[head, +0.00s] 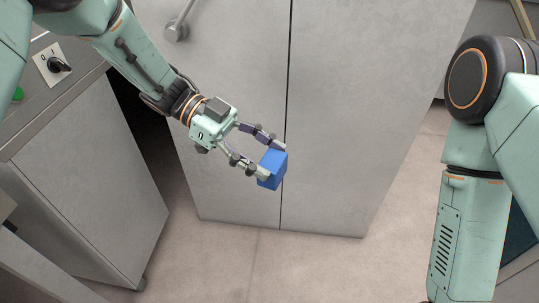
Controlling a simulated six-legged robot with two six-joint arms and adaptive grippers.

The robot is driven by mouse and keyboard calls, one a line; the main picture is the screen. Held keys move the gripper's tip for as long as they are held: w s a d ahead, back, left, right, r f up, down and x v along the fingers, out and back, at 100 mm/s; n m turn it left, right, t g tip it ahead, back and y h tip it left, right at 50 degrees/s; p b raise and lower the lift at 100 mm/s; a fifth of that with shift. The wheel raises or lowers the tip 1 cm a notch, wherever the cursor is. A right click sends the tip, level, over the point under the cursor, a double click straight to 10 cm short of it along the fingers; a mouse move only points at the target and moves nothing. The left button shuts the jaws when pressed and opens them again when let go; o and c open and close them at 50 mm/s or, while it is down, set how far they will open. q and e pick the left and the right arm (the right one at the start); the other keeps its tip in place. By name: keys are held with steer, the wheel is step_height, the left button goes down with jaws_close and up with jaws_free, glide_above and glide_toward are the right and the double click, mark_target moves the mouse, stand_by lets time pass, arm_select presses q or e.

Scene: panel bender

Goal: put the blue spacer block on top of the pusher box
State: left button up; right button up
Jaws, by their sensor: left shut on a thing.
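The blue spacer block (272,168) is in the middle of the head view, in front of a grey cabinet. My left gripper (271,160) reaches in from the upper left and is shut on the block, with one finger on its upper side and one on its lower left side. The block is held in the air, clear of the floor. My right arm shows at the right edge, but its gripper is out of the picture. I cannot make out which thing here is the pusher box.
A grey two-door cabinet (350,110) stands behind the block. At left is a grey console (90,180) with a black rotary switch (59,65) and a green button (17,94). The concrete floor (240,265) in front is bare.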

arm_select(q)
steer(key=s+a+r+n+t, duration=0.5)
steer(key=a+r+n+t, duration=0.2)
steer(key=r+t, duration=0.1)
steer(key=w+d+f+m+g+y, duration=0.4)
steer(key=f+m+g, duration=0.5)
steer(key=m+g, duration=0.4)
steer(key=shift+w+d+f+g, duration=0.4)
steer(key=shift+w+d, duration=0.1)
steer(key=shift+d, duration=0.2)
